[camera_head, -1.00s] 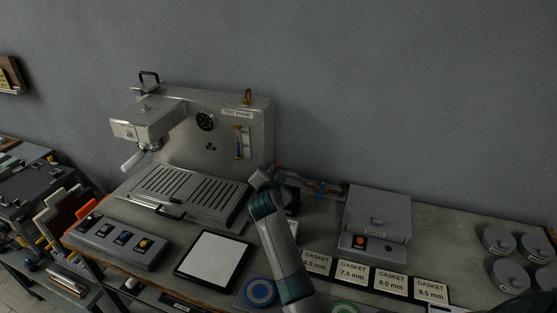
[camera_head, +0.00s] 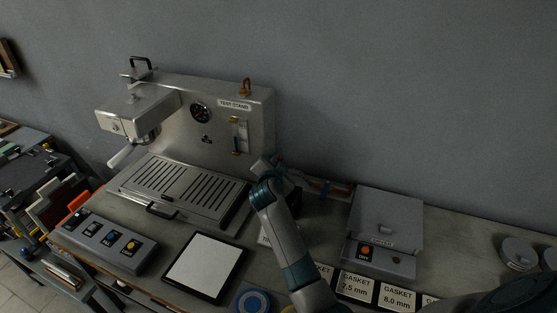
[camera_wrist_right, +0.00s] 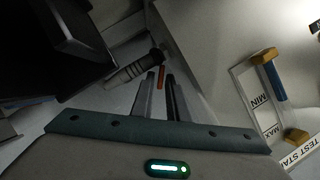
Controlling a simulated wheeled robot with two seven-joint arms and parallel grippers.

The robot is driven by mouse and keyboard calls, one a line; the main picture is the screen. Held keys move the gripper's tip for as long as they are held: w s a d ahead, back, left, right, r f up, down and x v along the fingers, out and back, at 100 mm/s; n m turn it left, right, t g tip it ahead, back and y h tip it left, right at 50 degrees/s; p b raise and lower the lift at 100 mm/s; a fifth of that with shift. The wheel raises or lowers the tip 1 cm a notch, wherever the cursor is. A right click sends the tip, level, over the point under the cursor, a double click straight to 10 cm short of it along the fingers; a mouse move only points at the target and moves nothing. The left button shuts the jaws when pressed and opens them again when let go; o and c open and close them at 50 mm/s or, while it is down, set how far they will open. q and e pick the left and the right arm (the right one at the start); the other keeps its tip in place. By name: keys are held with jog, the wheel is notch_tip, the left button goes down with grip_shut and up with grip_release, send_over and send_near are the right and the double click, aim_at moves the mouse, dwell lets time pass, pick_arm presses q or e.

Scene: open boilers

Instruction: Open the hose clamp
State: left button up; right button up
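My right gripper (camera_wrist_right: 161,78) shows in the right wrist view, with two slim dark fingers pointing away and a narrow gap between them. A small orange-red tab (camera_wrist_right: 161,75), possibly the clamp's lever, lies in line with that gap. I see no clear contact with either finger. A grey ribbed hose end (camera_wrist_right: 133,68) is just left of the fingertips. The clamp band itself cannot be made out. My left gripper is out of view.
A tablet (camera_head: 205,266) and a button panel (camera_head: 105,240) lie left.

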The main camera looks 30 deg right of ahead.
grip_shut()
jog(key=shift+w+a+r+n+g+h+b, duration=0.1)
jog(key=shift+w+a+n+g+h+b, duration=0.1)
jog(key=shift+n+g, duration=0.25)
jog(key=shift+w+a+r+n+g+h+b, duration=0.1)
jog(key=shift+r+n+g+h+b, duration=0.1)
jog(key=shift+n, duration=0.4)
jog(key=shift+w+a+r+n+g+h+b, duration=0.1)
jog(key=shift+n+g+h+b, duration=0.1)
jog(key=shift+n+g, duration=0.25)
grip_release()
jog(key=shift+f, duration=0.1)
jog(key=shift+d+t, duration=0.1)
jog(key=shift+t, duration=0.2)
